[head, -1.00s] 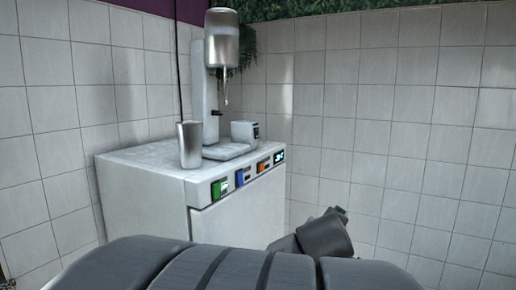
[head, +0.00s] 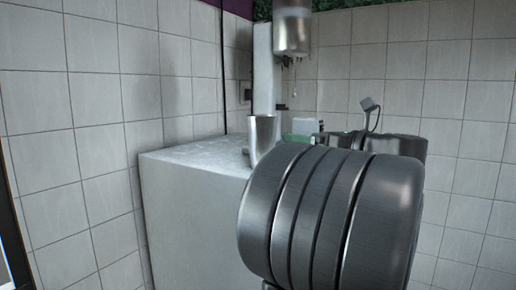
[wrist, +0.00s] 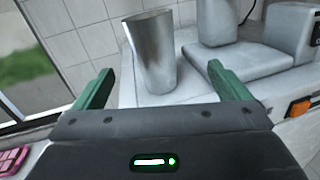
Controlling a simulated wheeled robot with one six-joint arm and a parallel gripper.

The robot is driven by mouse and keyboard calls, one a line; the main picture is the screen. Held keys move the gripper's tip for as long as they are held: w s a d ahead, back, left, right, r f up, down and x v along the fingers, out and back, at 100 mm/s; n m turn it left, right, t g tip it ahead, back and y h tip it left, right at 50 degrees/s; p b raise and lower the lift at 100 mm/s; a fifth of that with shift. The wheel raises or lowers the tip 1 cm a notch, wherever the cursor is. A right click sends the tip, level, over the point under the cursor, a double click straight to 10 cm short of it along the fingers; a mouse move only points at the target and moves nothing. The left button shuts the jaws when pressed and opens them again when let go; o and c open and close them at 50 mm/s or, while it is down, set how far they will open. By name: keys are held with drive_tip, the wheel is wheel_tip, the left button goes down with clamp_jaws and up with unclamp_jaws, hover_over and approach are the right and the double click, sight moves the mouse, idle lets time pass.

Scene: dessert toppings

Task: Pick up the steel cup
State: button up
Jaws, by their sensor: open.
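The steel cup (head: 262,137) stands upright on the top of the white cabinet (head: 190,158), near its front edge. In the wrist view the cup (wrist: 153,50) is a tall grey metal tumbler, ahead of my gripper (wrist: 160,68). The two green fingers are apart and empty, one to each side of the cup in the picture. The cup appears beyond the fingertips; I cannot tell the exact gap.
A dispenser with a hanging metal container (head: 292,32) stands behind the cup. Its grey base (wrist: 250,58) is close to the cup's right in the wrist view. Tiled walls close in behind. A pink object (wrist: 12,160) lies at lower left.

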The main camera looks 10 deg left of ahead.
sight(275, 134)
drive_tip(key=shift+g, duration=0.3)
drive_tip(key=p+x, duration=0.2)
drive_tip(key=x, duration=0.6)
drive_tip(key=shift+a, duration=0.4)
drive_tip(key=x, duration=0.1)
drive_tip(key=p+x, duration=0.1)
drive_tip(key=x, duration=0.2)
drive_tip(key=shift+s+a+r+p, duration=0.25)
drive_tip(key=shift+a+p, duration=0.15)
drive_tip(key=shift+a, duration=0.05)
drive_tip(key=shift+w+a+f, duration=0.1)
drive_tip(key=shift+w+a, duration=0.15)
drive_tip(key=c, duration=1.4)
